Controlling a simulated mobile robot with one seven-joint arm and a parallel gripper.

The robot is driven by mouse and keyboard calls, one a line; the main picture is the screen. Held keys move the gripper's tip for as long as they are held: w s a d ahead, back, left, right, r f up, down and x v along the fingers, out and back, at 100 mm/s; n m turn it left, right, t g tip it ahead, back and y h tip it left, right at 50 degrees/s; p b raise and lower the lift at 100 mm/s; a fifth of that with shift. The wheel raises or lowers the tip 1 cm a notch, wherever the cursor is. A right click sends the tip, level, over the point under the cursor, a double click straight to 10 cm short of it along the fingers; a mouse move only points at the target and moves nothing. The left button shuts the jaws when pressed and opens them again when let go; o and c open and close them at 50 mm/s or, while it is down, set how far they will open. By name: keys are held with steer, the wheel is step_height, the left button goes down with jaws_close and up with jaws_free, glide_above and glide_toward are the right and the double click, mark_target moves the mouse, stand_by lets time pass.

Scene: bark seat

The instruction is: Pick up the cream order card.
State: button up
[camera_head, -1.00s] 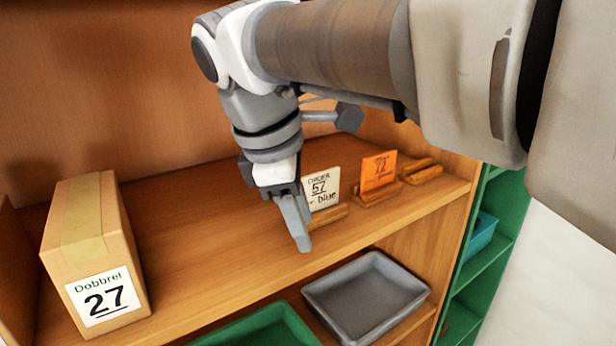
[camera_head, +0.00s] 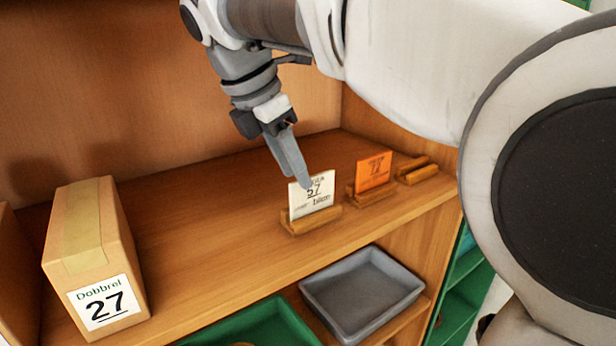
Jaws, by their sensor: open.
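The cream order card (camera_head: 315,199) stands upright in a small wooden holder (camera_head: 311,220) on the wooden shelf. It bears dark print with the number 57. My gripper (camera_head: 303,181) points down at the card's top edge, and its fingers overlap the upper part of the card in the picture. I see the fingers nearly edge-on, so I cannot tell whether they touch the card or straddle it. The gripper is open and the card still sits in its holder.
An orange card (camera_head: 374,171) stands in its own holder to the right, with an empty wooden holder (camera_head: 417,170) beyond it. A cardboard box (camera_head: 93,250) labelled 27 stands at left. A grey tray (camera_head: 362,293) and a green tray (camera_head: 262,325) lie below. The shelf's middle is clear.

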mark_target(312, 197)
steer(key=shift+w+d, duration=0.45)
steer(key=shift+d, duration=0.25)
steer(key=shift+w+d+f, duration=0.1)
steer(key=shift+f, duration=0.1)
steer(key=shift+b+x, duration=0.3)
steer(key=shift+x, duration=2.05)
jaws_close()
